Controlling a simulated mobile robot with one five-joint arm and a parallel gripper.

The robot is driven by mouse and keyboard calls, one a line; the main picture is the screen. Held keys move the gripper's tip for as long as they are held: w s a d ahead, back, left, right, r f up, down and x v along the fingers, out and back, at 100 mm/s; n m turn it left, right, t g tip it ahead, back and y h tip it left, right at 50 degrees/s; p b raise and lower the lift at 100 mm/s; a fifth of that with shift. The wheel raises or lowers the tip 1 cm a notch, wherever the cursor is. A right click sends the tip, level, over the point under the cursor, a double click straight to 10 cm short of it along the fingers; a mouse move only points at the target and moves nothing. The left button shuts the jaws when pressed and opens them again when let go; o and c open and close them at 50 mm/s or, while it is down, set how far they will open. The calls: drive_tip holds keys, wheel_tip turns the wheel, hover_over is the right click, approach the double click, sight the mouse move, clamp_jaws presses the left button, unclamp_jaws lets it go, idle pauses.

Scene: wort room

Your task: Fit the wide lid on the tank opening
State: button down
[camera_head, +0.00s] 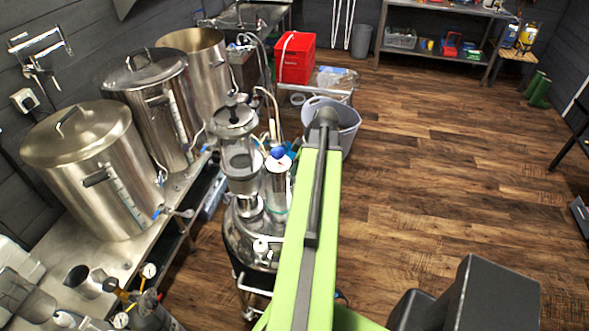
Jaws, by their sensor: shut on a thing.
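A large steel tank at the back left has an open top (190,40), and its inner wall shows. In front of it stands a steel tank (172,125) covered by a wide lid (125,72) with a loop handle. The nearest tank (110,190) also has a wide lid (60,140) on it. My green arm reaches forward, and its grey end joint (325,116) is in front of a grey tub, right of the tanks. No fingers show, so my gripper and anything it holds are hidden. I cannot tell which lid or opening is meant.
A steel vessel with a clear cylinder (240,165) stands close left of my arm. A grey tub (347,120) and a red crate (296,58) are beyond. Gauges and fittings (148,271) crowd the near left bench. Wooden floor (450,165) at right is clear.

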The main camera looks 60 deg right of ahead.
drive_tip(key=shift+f+b, duration=0.6)
idle(0.7)
drive_tip(key=c, duration=1.4)
unclamp_jaws()
drive_tip(key=shift+r, duration=0.15)
drive_tip(key=p+v, duration=1)
drive_tip(key=shift+s+r, duration=0.15)
drive_tip(key=shift+r, duration=0.2)
